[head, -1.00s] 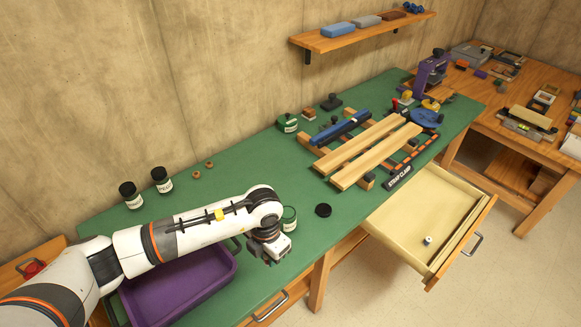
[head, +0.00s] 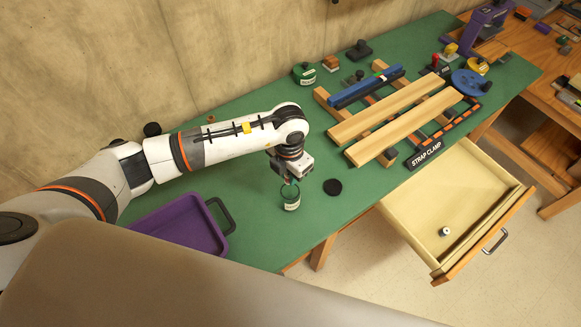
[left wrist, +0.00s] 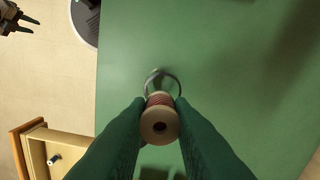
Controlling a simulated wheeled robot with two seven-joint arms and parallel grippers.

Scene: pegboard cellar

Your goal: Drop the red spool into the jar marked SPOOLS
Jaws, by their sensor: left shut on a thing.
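My left gripper (head: 291,182) is shut on the red spool. In the left wrist view the spool (left wrist: 159,116) shows a pale round end with a hole and red thread behind it, between my green fingers. In the head view the gripper hangs just above an open clear jar (head: 291,201) with a pale label too small to read. In the left wrist view the jar's rim (left wrist: 179,86) shows partly behind the spool; the rest is hidden. My right gripper (left wrist: 20,22) appears at that view's top left corner, fingers apart and empty.
A black round lid (head: 333,187) lies right of the jar. A purple tray (head: 165,225) stands to the left. A strap clamp with wooden boards (head: 400,110) lies beyond, and a drawer (head: 415,205) stands open at the front.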

